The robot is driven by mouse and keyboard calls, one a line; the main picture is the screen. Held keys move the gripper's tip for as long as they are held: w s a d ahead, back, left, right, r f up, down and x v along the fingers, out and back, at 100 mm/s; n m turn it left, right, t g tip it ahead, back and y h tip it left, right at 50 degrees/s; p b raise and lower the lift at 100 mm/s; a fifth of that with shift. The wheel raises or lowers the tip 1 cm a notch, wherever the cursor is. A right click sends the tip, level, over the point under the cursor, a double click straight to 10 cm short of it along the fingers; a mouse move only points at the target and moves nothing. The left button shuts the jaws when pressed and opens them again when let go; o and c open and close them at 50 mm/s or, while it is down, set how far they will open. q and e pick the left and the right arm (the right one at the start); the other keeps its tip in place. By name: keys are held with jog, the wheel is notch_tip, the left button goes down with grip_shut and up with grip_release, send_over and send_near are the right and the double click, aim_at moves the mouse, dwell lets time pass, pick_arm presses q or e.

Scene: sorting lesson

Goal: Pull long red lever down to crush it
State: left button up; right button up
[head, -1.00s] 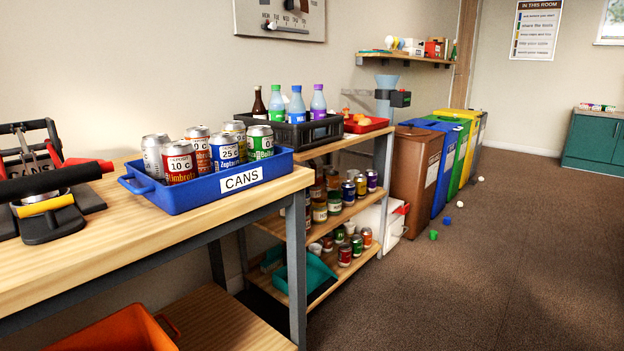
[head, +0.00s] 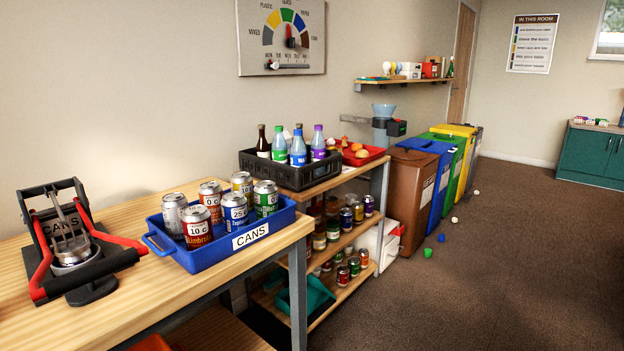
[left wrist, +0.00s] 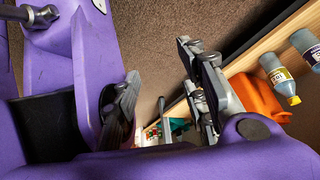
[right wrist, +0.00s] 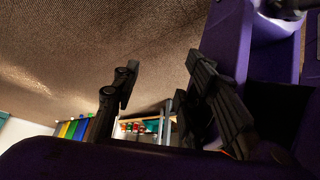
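The can crusher (head: 65,232), with a black frame marked CANS, stands on the wooden table at the left of the head view. Its red lever (head: 42,272) has two red side arms and a black cross bar (head: 95,269), which lies low across the front of the crusher. A round metal part shows behind the bar; I cannot tell whether it is a can. My left gripper (left wrist: 158,75) is open and empty in the left wrist view. My right gripper (right wrist: 163,75) is open and empty in the right wrist view. Neither gripper shows in the head view.
A blue CANS tray (head: 203,262) with several cans stands right of the crusher. A black crate (head: 300,178) of bottles and a red tray (head: 365,158) are on the shelf beyond. Coloured bins (head: 412,185) line the wall. The floor at right is mostly clear.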

pick_arm(q)
jog(key=w+r+t+p, duration=0.1)
jog(key=w+r+p, duration=0.3)
jog(key=r+p, duration=0.9)
jog(key=w+r+t+p, duration=0.2)
jog(key=w+r+p, duration=0.3)
jog(key=r+p, duration=0.7)
notch_tip(320, 180, up, 3)
jog(key=shift+w+d+f+p, duration=0.15)
jog(key=shift+d+f+p, duration=0.05)
jog(key=shift+d+p, duration=0.2)
pick_arm(e)
jog(key=w+r+t, duration=0.1)
jog(key=w+r, duration=0.3)
jog(key=r, duration=0.9)
jog(key=w+r+t, duration=0.2)
jog(key=w+r, duration=0.3)
jog(key=r, duration=0.9)
jog(key=shift+a+r, duration=0.25)
jog(key=shift+a, duration=0.15)
jog(key=shift+w, duration=0.15)
